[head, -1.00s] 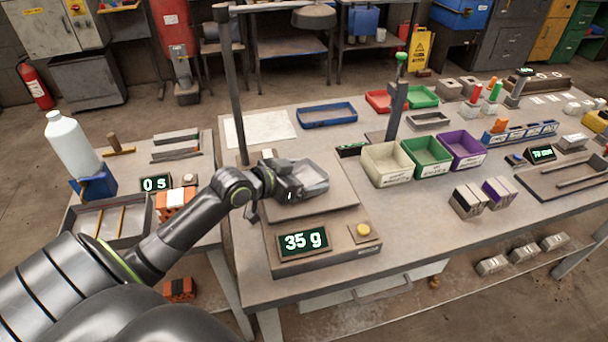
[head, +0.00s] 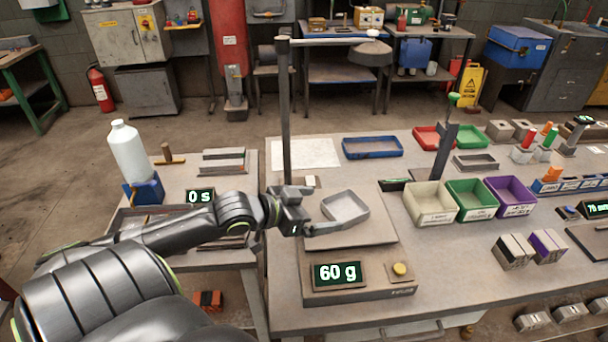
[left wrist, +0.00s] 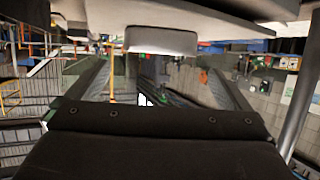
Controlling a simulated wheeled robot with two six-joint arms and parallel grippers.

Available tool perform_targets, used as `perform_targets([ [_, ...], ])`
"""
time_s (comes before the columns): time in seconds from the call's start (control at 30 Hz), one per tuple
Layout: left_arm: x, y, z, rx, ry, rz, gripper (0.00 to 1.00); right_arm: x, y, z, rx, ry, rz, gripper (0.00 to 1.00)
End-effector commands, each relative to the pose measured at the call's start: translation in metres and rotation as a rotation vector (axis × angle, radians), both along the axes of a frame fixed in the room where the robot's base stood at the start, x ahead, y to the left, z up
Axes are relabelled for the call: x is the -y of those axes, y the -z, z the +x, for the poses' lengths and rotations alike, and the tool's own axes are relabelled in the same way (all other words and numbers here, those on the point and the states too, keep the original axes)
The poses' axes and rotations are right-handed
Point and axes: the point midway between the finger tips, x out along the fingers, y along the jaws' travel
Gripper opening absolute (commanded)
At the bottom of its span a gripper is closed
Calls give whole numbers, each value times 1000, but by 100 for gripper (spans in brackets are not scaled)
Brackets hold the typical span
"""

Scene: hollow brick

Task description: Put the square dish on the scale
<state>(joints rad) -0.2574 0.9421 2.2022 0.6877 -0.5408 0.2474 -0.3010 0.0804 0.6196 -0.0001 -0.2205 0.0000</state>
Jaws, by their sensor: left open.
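The square dish (head: 345,207), shallow and light grey, lies flat on the plate of the scale (head: 368,233). The scale's green display (head: 337,274) reads 60 g. My left gripper (head: 312,213) is open at the dish's left side, with its lower finger close to the dish's near left edge. I cannot tell whether that finger touches it. In the left wrist view, a pale grey wall, seemingly the dish (left wrist: 161,40), shows between the two spread fingers. My right gripper is out of view.
A lamp post (head: 286,110) stands just behind my left gripper. Cream (head: 430,203), green (head: 470,200) and purple (head: 510,196) bins are right of the scale. A blue tray (head: 372,147) lies behind the scale.

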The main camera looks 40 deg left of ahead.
Motion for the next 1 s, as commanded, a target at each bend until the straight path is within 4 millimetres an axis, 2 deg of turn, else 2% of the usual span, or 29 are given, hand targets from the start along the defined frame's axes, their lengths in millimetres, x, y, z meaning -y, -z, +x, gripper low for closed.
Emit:
perform_targets([
  [0.1, -5, -8, -14, -4, -1, 4, 100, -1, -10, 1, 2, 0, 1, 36],
  [0.33, -9, -13, -28, -2, 0, 1, 100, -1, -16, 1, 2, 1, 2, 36],
  [1.0, -9, -13, -30, -1, 1, -2, 100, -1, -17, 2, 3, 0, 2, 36],
])
